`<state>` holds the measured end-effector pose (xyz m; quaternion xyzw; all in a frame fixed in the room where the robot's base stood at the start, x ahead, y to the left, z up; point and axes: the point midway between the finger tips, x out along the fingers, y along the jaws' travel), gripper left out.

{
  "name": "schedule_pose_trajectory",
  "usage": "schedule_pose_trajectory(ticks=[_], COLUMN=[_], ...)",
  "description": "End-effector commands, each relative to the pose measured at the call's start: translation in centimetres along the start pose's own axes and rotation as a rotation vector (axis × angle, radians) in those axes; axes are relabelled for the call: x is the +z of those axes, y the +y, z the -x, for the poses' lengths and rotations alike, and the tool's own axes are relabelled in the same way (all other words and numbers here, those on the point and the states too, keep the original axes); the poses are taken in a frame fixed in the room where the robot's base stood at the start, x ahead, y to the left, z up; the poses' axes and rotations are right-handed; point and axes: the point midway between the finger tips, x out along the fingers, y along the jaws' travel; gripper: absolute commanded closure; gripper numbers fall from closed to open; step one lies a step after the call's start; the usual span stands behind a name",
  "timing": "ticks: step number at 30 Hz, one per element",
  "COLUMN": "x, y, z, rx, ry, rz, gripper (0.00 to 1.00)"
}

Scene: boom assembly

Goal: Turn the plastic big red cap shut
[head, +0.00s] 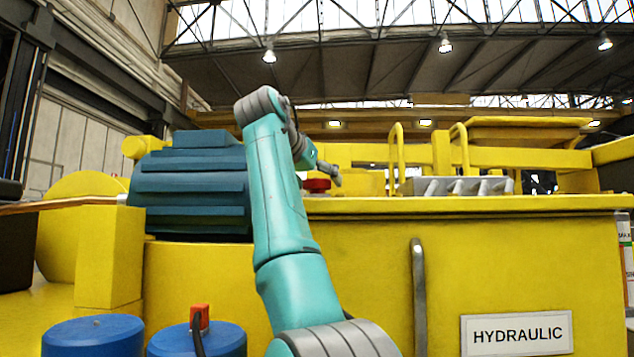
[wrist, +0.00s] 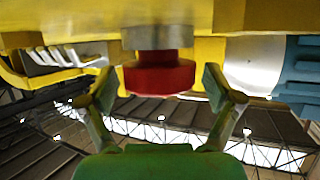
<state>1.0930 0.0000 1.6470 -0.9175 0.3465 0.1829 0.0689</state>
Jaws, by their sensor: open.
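The big red cap (head: 317,185) sits on top of the yellow machine body, just right of my teal arm in the head view. In the wrist view, the red cap (wrist: 160,76) is centred on a short grey metal neck (wrist: 158,38). My gripper (wrist: 158,86) is open, with one finger on each side of the cap. Gaps show between both fingers and the cap, and it holds nothing. In the head view my gripper (head: 331,174) is small, right beside the cap. Whether the cap is fully seated cannot be told.
A blue ribbed motor (head: 190,185) stands left of my arm. A grey block with levers (head: 460,186) and yellow hoop rails (head: 397,160) stand to the right. The yellow machine body (head: 370,265) carries a HYDRAULIC sign (head: 517,334). Blue drums (head: 95,337) stand at the lower left.

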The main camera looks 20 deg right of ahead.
Motion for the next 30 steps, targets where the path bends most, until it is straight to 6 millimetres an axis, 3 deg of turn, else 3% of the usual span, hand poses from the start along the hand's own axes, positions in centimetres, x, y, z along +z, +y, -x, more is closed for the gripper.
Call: schedule_pose_trajectory(ticks=[7,21,30], x=[-0.1,0.0,0.0], y=[0.0,-0.1,0.0], z=[1.2,9.8,12.0], rx=[-0.001,-0.003,-0.001], ry=[0.002,0.001,0.000], rz=[0.000,0.000,0.000], gripper=[0.10,0.10,0.10])
